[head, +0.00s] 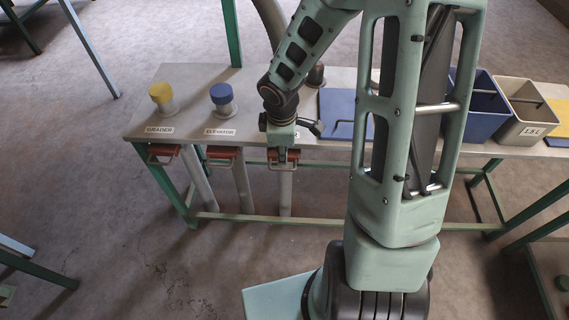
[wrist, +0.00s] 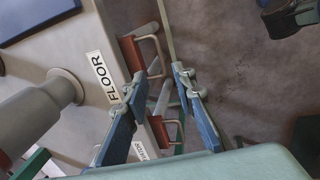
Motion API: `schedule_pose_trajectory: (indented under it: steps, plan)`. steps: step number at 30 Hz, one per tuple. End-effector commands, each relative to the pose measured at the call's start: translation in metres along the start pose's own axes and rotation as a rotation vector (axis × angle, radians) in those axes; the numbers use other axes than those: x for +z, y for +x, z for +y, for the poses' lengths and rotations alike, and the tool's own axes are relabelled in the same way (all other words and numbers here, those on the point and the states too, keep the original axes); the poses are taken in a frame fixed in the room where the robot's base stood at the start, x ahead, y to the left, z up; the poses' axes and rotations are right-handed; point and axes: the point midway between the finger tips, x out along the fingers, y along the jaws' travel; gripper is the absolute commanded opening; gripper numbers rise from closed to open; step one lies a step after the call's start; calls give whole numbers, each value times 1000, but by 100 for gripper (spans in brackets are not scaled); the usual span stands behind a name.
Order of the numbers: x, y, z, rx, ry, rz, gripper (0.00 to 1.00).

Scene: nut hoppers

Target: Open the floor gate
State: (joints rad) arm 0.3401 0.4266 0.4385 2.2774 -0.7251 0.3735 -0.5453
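The floor gate is a red slide with a grey loop handle (wrist: 150,42) at the table's front edge, beside the white FLOOR label (wrist: 104,76). In the head view this red gate (head: 284,155) shows under my wrist, partly hidden. My gripper (wrist: 160,76) is open, its two blue fingers spread apart with nothing held between them. In the wrist view its fingertips are close to the near end of the handle; I cannot tell whether they touch it. In the head view my fingers are hard to make out.
The grader gate (head: 163,151) and elevator gate (head: 222,154) stand to the left along the same edge. Yellow (head: 161,92) and blue (head: 222,94) capped spouts stand on the table. A blue bin (head: 486,105) and beige bin (head: 526,110) stand right. Floor in front is clear.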

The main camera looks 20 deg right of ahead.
Motion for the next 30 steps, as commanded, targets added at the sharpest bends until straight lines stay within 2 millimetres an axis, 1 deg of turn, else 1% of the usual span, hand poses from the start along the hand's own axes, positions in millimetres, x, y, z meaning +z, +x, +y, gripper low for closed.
schedule_pose_trajectory:
  steps: [1, 9, 15, 21, 29, 30]
  plan:
    - [-1, 9, -1, -2, -1, 0, 24]
    - [0, 61, -2, -3, -1, -2, 24]
    - [0, 91, -1, -1, 1, -1, 24]
    - [0, 102, -1, -1, 1, -2, 24]
    - [0, 102, 0, 0, 2, -2, 24]
    - [0, 102, 0, 0, 2, -1, 21]
